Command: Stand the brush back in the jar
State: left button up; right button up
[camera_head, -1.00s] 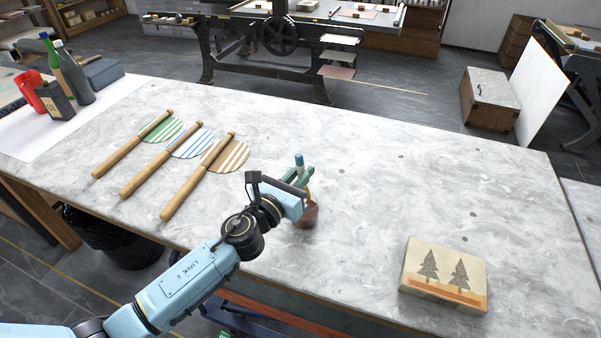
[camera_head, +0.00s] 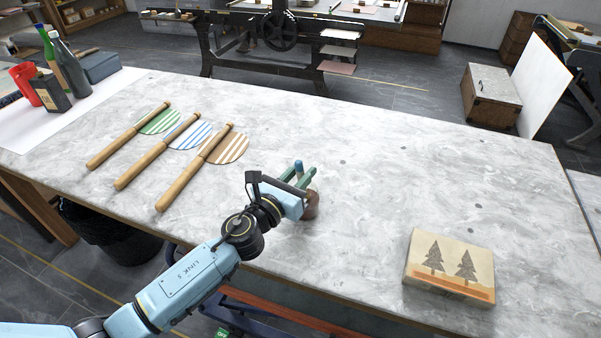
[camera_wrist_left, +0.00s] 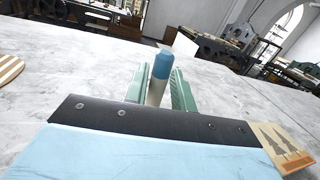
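The brush (camera_head: 298,167) has a blue end and stands roughly upright, its lower part inside or behind the small brown jar (camera_head: 311,206). The jar stands on the marble bench top, partly hidden by my left wrist. My left gripper (camera_head: 300,177) has green fingers on either side of the brush handle, just above the jar. In the left wrist view the blue-ended brush (camera_wrist_left: 160,78) rises between the two fingers, which look parted, with a slight gap on the right side. The jar is hidden there. My right gripper is not in view.
Three wooden-handled striped paddles (camera_head: 186,166) lie to the left. A block with printed trees (camera_head: 449,265) lies at the front right. Bottles (camera_head: 70,72) and a red cup (camera_head: 24,86) stand at the far left. The bench's middle and right are mostly clear.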

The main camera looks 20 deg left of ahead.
pick_arm(q)
jog(key=o, duration=0.3)
jog(key=shift+s+a, duration=0.15)
jog(key=shift+s, duration=0.2)
jog(key=b+v, duration=0.1)
jog(key=v, duration=1.1)
jog(key=shift+s+b, duration=0.35)
jog(key=shift+b, duration=0.05)
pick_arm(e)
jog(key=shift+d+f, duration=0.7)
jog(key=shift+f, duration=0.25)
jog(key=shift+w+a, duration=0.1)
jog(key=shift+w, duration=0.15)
